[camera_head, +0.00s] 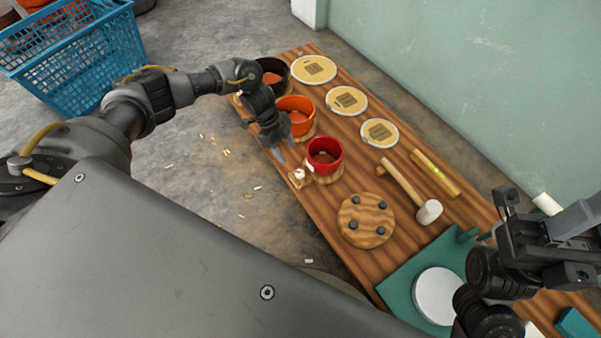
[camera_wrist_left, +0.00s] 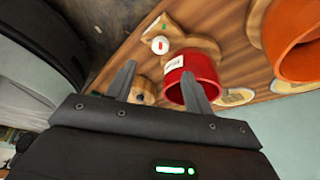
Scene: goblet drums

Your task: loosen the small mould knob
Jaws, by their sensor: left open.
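The small mould is a red cup (camera_head: 325,155) on a wooden base near the bench's front edge; it also shows in the left wrist view (camera_wrist_left: 192,75). Its knob (camera_head: 298,175) is a small whitish piece at the base's front left. In the left wrist view the knob (camera_wrist_left: 160,45) has a white face with a red mark. My left gripper (camera_head: 292,150) is open and empty, just left of the red cup and apart from the knob. In the wrist view the knob shows beyond and between the fingertips. My right gripper (camera_head: 510,215) is at the right; its fingers are unclear.
An orange mould (camera_head: 296,116) and a dark mould (camera_head: 272,76) stand behind the red one on the wooden bench (camera_head: 330,210). A mallet (camera_head: 428,211), a round pegged board (camera_head: 366,220), several drumhead discs (camera_head: 347,100) and a green board (camera_head: 400,285) lie nearby.

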